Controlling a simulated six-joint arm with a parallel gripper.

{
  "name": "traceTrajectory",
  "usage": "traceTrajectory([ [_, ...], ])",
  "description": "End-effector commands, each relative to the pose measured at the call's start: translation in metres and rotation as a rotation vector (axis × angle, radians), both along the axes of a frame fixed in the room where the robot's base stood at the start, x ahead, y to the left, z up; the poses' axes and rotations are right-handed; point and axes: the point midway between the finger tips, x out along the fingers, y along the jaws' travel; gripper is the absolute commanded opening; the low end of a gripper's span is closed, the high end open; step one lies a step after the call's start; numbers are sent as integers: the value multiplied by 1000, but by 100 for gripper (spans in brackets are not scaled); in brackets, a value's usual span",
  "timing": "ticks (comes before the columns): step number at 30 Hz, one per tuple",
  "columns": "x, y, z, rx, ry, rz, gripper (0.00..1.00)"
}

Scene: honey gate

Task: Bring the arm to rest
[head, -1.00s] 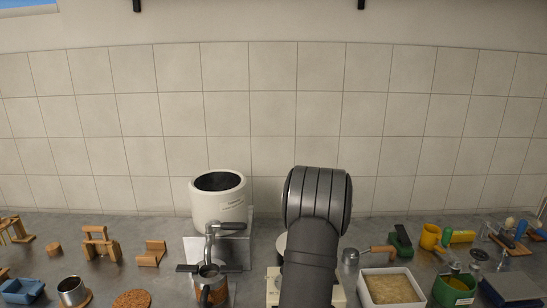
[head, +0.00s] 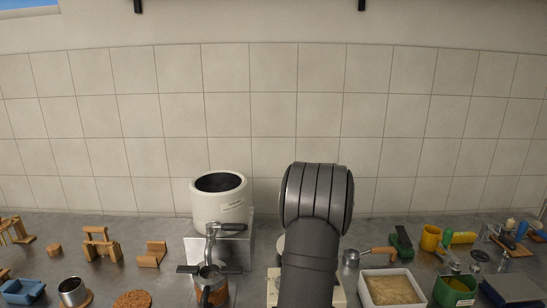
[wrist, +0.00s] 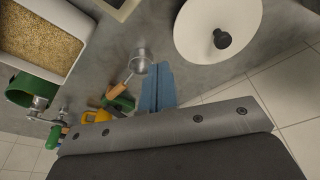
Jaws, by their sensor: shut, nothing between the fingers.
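My arm rises through the middle of the head view and hides my gripper there. In the wrist view my gripper (wrist: 158,80) shows as two blue fingers, shut together with nothing between them, in clear air above the counter. A brown jar (head: 213,293) stands below the tap, partly cut off by the lower picture edge.
Right of my arm are a tray of grain (head: 391,288), a green container (head: 455,289), a wooden-handled metal tool (head: 378,251) and a yellow mug (head: 430,238). Wooden pieces (head: 101,244) and a metal cup (head: 73,291) are on the left. A white round thing with a black knob (wrist: 222,39) shows in the wrist view.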

Motion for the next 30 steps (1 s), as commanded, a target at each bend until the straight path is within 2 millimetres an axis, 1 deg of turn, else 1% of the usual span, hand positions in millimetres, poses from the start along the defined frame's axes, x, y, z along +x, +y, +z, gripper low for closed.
traceTrajectory([
  [1,-2,0,-18,3,13,0,0],
  [10,-3,0,-77,3,11,-1,0],
  [12,-15,0,-73,2,7,-1,0],
  [22,-65,0,-79,2,7,-1,0],
  [23,-63,0,-82,2,7,0,0],
  [24,-61,0,-72,0,2,0,0],
  [27,-61,0,-59,1,4,0,0],
  [30,-61,0,-51,1,6,0,0],
])
